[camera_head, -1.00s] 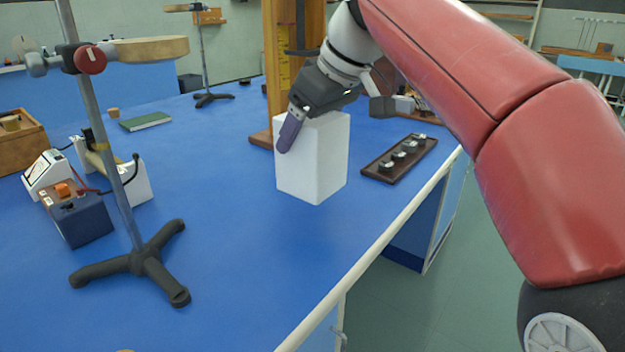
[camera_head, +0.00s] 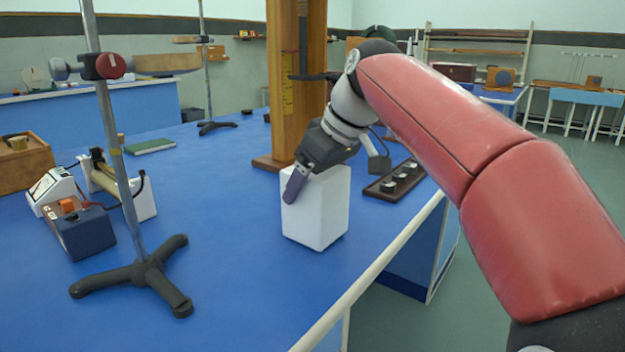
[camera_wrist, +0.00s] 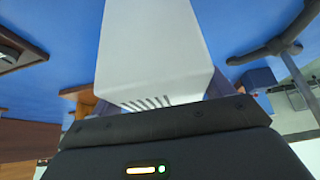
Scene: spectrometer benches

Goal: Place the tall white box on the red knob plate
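The tall white box (camera_head: 316,215) is upright over the blue bench near its right edge. My gripper (camera_head: 300,183) reaches down onto its top, with one purple finger visible against its left side. In the wrist view, the white box (camera_wrist: 155,45) fills the space between the two fingers, and my gripper (camera_wrist: 152,95) is shut on it. I cannot tell whether its underside touches the bench. The knob plate (camera_head: 376,191), a dark reddish-brown strip with several silver-and-black knobs, lies behind and right of the box, partly covered by my arm.
A wooden post (camera_head: 283,85) on a base stands behind the box. A metal stand (camera_head: 130,200) with a tripod foot is at front left. The bench's right edge is close to the box.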

